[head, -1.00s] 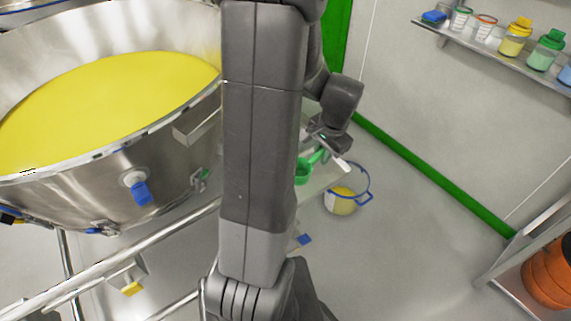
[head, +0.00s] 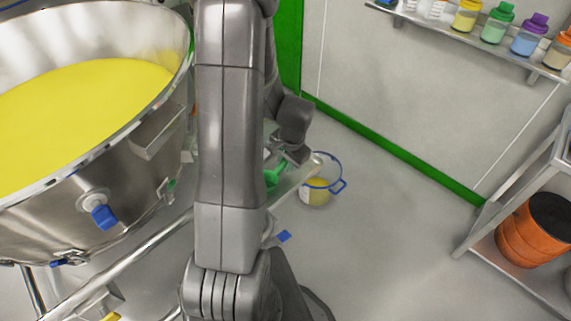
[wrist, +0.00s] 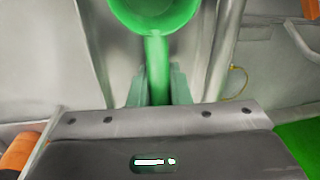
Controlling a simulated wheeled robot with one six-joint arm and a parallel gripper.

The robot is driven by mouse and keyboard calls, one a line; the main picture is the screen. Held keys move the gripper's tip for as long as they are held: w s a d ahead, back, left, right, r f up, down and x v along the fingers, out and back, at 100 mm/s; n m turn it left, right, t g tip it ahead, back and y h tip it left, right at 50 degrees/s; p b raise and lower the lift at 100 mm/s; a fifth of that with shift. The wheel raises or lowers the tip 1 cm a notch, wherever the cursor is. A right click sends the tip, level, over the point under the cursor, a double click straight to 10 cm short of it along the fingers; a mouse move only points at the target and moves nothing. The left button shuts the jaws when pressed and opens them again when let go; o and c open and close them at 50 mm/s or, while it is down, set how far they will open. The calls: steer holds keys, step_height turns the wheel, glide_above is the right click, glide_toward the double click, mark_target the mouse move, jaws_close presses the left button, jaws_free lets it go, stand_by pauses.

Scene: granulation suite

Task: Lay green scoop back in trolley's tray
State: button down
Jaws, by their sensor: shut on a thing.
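The green scoop (wrist: 157,55) is in my gripper (wrist: 157,88). In the wrist view its handle runs between the two fingers and its round bowl lies beyond them at the top edge. In the head view the scoop (head: 272,179) shows as a small green shape just right of my arm, beside my gripper (head: 283,158). A pale metal trolley surface (head: 297,179) shows under and beside the scoop. My arm hides most of the trolley. I cannot tell whether the scoop touches the tray.
A large steel bowl of yellow powder (head: 85,110) fills the left. A shelf of jars (head: 480,25) hangs on the back wall. An orange drum (head: 535,232) sits on a rack at right. Floor between is clear.

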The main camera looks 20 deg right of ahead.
steer(key=shift+f, duration=0.1)
steer(key=shift+f, duration=0.15)
steer(key=c, duration=1.3)
jaws_free()
steer(key=shift+c, duration=0.2)
step_height(320, 180, up, 12)
steer(key=s+p, duration=0.1)
steer(key=s, duration=0.1)
steer(key=shift+d, duration=0.45)
steer(key=shift+w, duration=0.1)
